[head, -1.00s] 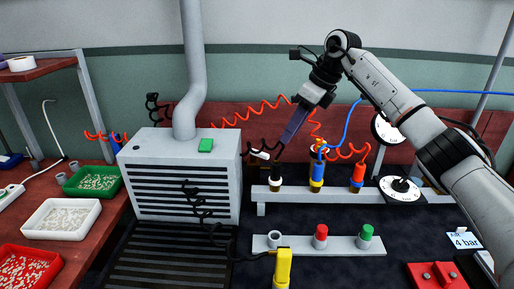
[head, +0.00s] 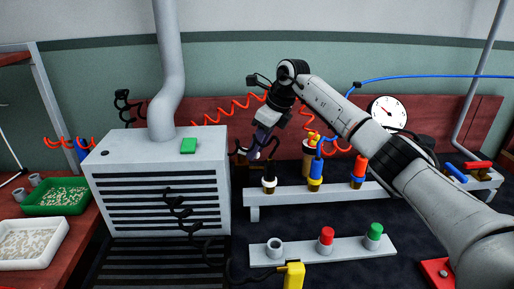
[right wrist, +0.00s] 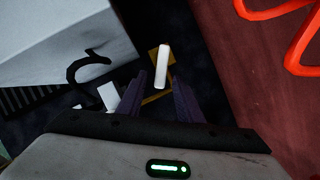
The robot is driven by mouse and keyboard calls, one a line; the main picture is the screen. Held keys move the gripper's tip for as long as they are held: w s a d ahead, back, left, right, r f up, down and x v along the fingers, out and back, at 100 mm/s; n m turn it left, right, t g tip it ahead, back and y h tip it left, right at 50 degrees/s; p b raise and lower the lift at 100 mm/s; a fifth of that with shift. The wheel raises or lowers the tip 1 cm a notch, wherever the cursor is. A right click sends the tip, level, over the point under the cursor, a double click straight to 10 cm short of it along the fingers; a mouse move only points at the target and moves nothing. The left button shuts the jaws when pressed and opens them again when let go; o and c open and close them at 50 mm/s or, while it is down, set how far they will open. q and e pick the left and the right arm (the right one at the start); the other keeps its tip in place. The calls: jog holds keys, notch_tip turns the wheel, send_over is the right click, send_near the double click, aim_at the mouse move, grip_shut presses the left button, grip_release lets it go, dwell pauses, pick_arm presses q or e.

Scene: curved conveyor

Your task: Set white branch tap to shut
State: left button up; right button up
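A white bar-shaped lever, which looks like the white branch tap (right wrist: 162,66), shows upright in the right wrist view on a brass-coloured body. My right gripper (right wrist: 160,88) has its two purple fingers apart, one on each side of the lever's lower end; I cannot tell whether they touch it. In the head view my right gripper (head: 257,152) reaches down behind the white-collared socket (head: 269,182), and its fingers and the tap are largely hidden there. My left gripper is not in view.
A grey vented box (head: 160,180) with a pipe stands left of the gripper. Blue (head: 315,170) and red (head: 359,170) connectors stand on the rail to the right. Blue (head: 456,172) and red (head: 478,165) levers lie farther right. Coiled red hoses (head: 240,104) hang along the back board.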

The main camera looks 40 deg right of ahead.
jog(key=shift+w+f, duration=0.1)
jog(key=shift+f, duration=0.1)
jog(key=shift+c, duration=0.5)
grip_shut()
